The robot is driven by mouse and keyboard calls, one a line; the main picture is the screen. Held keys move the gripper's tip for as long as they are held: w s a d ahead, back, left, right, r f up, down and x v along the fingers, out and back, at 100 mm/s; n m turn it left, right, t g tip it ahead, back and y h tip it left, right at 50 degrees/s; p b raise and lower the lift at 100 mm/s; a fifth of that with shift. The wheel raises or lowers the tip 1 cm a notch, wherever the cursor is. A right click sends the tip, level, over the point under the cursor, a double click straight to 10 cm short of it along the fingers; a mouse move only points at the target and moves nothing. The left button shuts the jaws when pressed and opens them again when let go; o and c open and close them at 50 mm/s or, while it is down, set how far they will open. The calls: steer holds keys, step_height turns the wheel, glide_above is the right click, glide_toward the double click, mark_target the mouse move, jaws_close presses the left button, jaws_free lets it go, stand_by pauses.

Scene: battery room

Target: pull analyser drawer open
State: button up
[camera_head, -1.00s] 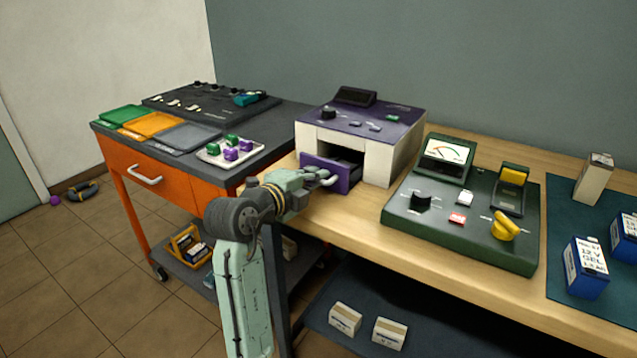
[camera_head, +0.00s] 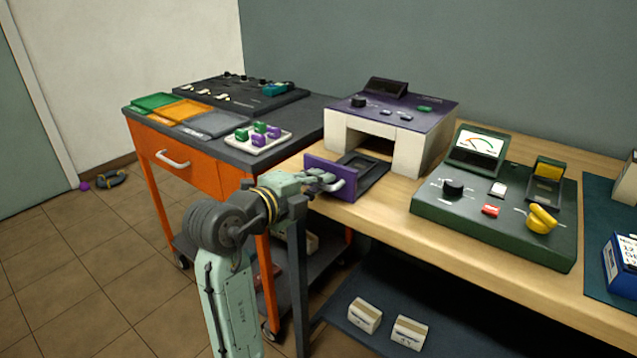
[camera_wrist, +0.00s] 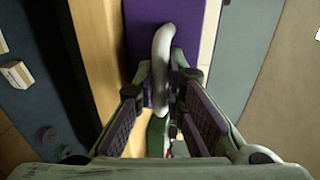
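The analyser (camera_head: 392,115), a purple-topped white box, stands on the wooden bench. Its drawer (camera_head: 370,178) is pulled well out of the front opening, so the dark, empty-looking tray shows behind the purple front panel (camera_head: 318,163). My gripper (camera_head: 330,183) is at the pale curved handle on that panel. In the wrist view, the purple panel (camera_wrist: 190,25) fills the upper middle, and the handle (camera_wrist: 163,45) runs down between my two fingertips, which are closed in on it from both sides. The exact finger contact is partly hidden.
A green tester (camera_head: 490,215) with a meter and yellow knob stands right of the analyser. An orange cart (camera_head: 190,185) with trays and a white block holder stands at left. Boxes (camera_head: 364,315) lie on the lower shelf.

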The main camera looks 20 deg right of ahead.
steer(key=shift+o, duration=0.7)
steer(key=v, duration=1.2)
